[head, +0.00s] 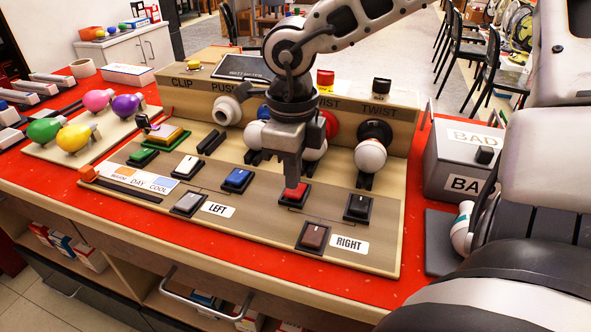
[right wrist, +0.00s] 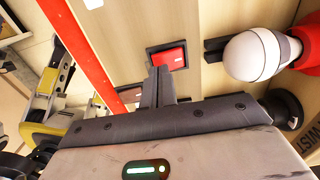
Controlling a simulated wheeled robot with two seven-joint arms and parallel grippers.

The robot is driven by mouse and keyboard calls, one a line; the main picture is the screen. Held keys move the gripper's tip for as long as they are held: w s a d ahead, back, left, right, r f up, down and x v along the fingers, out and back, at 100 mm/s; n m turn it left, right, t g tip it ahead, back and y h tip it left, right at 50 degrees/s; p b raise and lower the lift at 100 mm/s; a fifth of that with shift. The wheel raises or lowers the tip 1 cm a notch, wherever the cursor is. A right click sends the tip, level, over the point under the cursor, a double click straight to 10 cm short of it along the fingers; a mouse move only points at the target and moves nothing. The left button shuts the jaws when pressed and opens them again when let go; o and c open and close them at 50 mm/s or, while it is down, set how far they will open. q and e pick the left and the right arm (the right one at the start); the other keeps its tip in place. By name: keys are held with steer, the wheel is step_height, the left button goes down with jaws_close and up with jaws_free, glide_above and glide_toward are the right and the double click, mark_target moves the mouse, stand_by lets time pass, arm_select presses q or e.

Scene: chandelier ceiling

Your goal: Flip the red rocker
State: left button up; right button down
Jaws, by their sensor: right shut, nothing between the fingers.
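The red rocker (head: 294,195) sits in a black frame on the sloped wooden panel (head: 262,222), in the middle right of the head view. It also shows in the right wrist view (right wrist: 168,58), just beyond the fingertips. My right gripper (head: 292,184) points down at the red rocker with its fingers shut and empty. Its fingertips are at or just above the rocker; I cannot tell whether they touch. In the right wrist view the shut fingers (right wrist: 160,75) end close to the rocker's near edge. My left gripper is not in view.
White bulbs (head: 370,155) stand behind on the panel. Coloured bulbs (head: 75,138) lie on a board at the left. A grey "BAD" box (head: 462,155) stands at the right.

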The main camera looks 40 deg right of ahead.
mark_target(293, 192)
steer(key=shift+f+b, duration=0.95)
steer(key=shift+b, duration=0.15)
stand_by(1.0)
steer(key=shift+r, duration=0.1)
steer(key=shift+r+p, duration=1.9)
steer(key=shift+r, duration=1.55)
